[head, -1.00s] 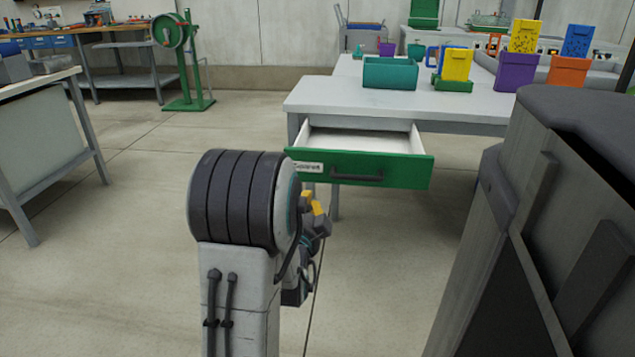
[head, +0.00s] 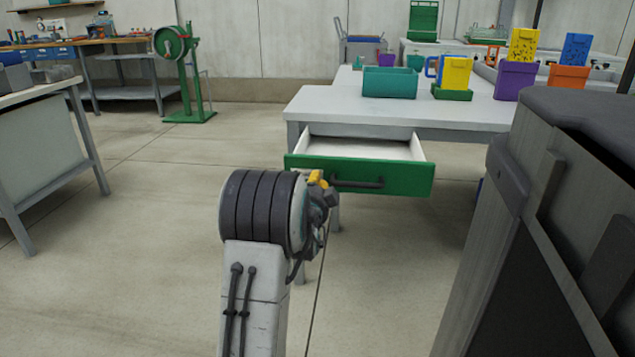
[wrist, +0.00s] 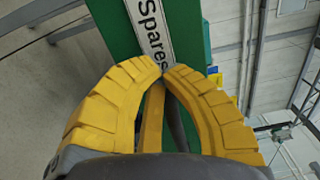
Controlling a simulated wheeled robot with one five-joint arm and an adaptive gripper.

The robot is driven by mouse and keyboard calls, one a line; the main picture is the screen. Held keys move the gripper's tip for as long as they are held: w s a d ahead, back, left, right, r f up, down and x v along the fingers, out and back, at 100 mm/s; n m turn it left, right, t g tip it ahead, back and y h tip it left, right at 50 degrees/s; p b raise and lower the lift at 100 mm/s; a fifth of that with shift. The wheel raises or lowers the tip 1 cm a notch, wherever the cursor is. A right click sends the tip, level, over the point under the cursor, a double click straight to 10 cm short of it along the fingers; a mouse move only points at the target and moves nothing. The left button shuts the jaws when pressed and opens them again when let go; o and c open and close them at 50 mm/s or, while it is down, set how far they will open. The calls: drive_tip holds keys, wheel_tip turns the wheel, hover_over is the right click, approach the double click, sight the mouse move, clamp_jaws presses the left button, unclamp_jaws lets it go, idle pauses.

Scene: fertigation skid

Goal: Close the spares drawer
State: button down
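The spares drawer (head: 408,180) stands open below the white bench, with its pale inside showing. It has a green front and a dark bar handle (head: 357,183). My gripper (head: 318,178) is at the left part of the drawer front in the head view, partly hidden behind my arm. In the wrist view, the yellow fingers of my gripper (wrist: 163,68) have their tips together, just below the "Spares" label (wrist: 154,32) on the green front. I see nothing held between the tips. I cannot tell whether they touch the front.
The white bench (head: 300,104) carries a teal bin (head: 390,82), a yellow box (head: 456,72) and a purple bin (head: 514,80). A green reel stand (head: 188,85) and a side table (head: 35,92) are at the left. The floor left of the drawer is clear.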

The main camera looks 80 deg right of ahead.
drive_tip(key=shift+d, duration=0.65)
